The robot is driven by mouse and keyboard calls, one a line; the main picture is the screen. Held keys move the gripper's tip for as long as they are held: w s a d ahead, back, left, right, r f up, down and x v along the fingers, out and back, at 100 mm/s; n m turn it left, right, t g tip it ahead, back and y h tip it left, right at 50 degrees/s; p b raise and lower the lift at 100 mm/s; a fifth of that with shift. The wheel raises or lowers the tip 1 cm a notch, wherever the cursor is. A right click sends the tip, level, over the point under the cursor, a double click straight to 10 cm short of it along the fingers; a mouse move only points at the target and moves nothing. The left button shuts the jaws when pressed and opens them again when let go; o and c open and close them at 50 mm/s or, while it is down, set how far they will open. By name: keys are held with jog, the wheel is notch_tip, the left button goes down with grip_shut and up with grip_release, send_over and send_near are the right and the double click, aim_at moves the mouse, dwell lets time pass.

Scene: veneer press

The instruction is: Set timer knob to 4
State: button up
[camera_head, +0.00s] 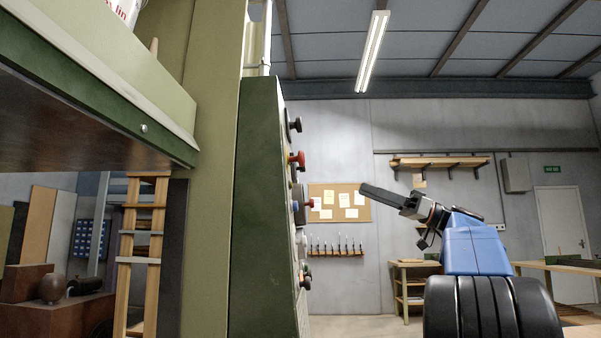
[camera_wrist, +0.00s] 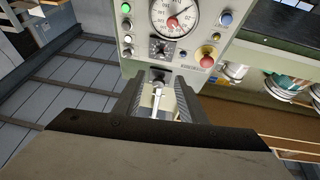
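The control panel (camera_wrist: 190,42) fills the top of the wrist view. A small black dial with white marks around it, which looks like the timer knob (camera_wrist: 160,47), sits below a round white gauge (camera_wrist: 174,17). Its setting is too small to read. My gripper (camera_wrist: 159,79) is open, its two dark fingers apart below the dial in the picture. A silver lever (camera_wrist: 157,94) shows between the fingers; I cannot tell whether they touch it. In the head view my gripper (camera_head: 363,189) points left at the panel's knobs, with a clear gap before them.
A red mushroom button (camera_wrist: 207,61) on yellow stands right of the dial. Indicator lights and small buttons line the left side (camera_wrist: 126,24). In the head view the green press cabinet (camera_head: 258,200) shows side-on, with several knobs jutting right. Open air lies between panel and arm.

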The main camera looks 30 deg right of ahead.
aim_at(301, 168)
jog(key=x, duration=1.7)
jog(key=shift+w+a, duration=0.15)
jog(key=shift+f, duration=0.1)
grip_shut()
